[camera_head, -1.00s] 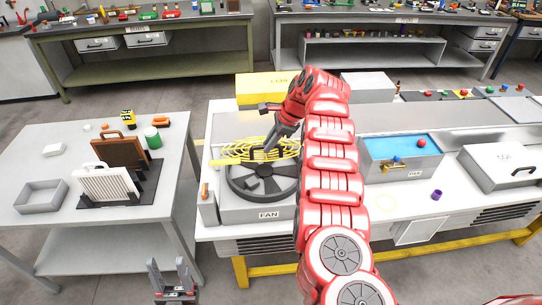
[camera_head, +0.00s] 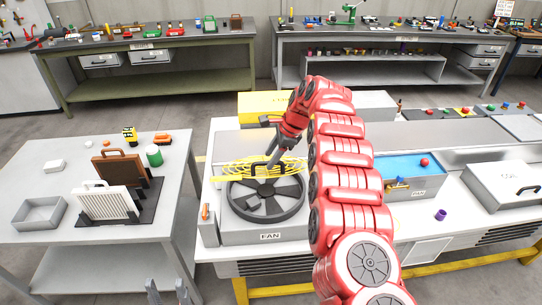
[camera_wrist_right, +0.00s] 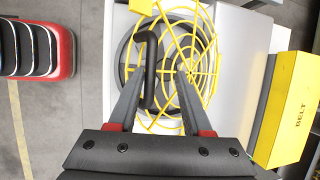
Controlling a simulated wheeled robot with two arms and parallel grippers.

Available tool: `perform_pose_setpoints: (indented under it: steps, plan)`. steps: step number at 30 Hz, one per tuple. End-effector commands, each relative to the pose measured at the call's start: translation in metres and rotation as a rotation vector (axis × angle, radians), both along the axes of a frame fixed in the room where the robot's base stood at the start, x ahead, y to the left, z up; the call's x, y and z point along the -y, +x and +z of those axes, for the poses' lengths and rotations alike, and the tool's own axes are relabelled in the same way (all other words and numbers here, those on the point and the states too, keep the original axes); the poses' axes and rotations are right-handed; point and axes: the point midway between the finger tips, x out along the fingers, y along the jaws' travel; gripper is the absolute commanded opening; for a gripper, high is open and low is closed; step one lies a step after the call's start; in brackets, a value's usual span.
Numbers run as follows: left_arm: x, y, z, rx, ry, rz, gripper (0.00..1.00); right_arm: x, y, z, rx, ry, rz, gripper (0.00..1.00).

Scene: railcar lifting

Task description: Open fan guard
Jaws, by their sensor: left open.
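The yellow wire fan guard (camera_head: 240,171) sits over the back part of the black fan (camera_head: 265,205) and looks partly raised, with the fan's front uncovered. The fan is in a grey housing labelled FAN (camera_head: 290,229). In the right wrist view the guard (camera_wrist_right: 190,38) shows over the fan, with its black handle (camera_wrist_right: 151,75) between my right gripper's (camera_wrist_right: 161,75) fingers, nearer the left one. The fingers stand apart; contact is unclear. In the head view my right gripper (camera_head: 270,165) is at the guard. My left gripper (camera_head: 168,288) is open and empty at the bottom edge.
A yellow box (camera_head: 262,104) stands behind the fan. A blue-topped bin (camera_head: 418,187) and a grey lidded box (camera_head: 500,190) stand to the right. The left table (camera_head: 40,240) holds a brown and a white filter panel. Floor shows between the tables.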

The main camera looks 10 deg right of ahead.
Motion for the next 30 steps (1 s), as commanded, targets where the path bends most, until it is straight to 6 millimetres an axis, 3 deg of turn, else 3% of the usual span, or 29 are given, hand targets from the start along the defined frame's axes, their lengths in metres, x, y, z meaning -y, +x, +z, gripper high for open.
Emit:
perform_pose_setpoints:
  steps: [20, 26, 30]
  plan:
    - [0.0, 0.0, -0.002, 0.0, 0.0, 0.0, 0.5, 0.0, 0.0, 0.004, 0.002, 0.002, 0.001, 0.47]
    - [0.0, 0.0, -0.017, 0.0, 0.0, 0.0, 0.5, 0.01, -0.005, 0.026, 0.006, 0.003, 0.0, 0.47]
    - [0.0, 0.0, -0.027, 0.0, 0.0, 0.0, 0.5, 0.026, -0.01, 0.058, 0.009, 0.001, -0.002, 0.47]
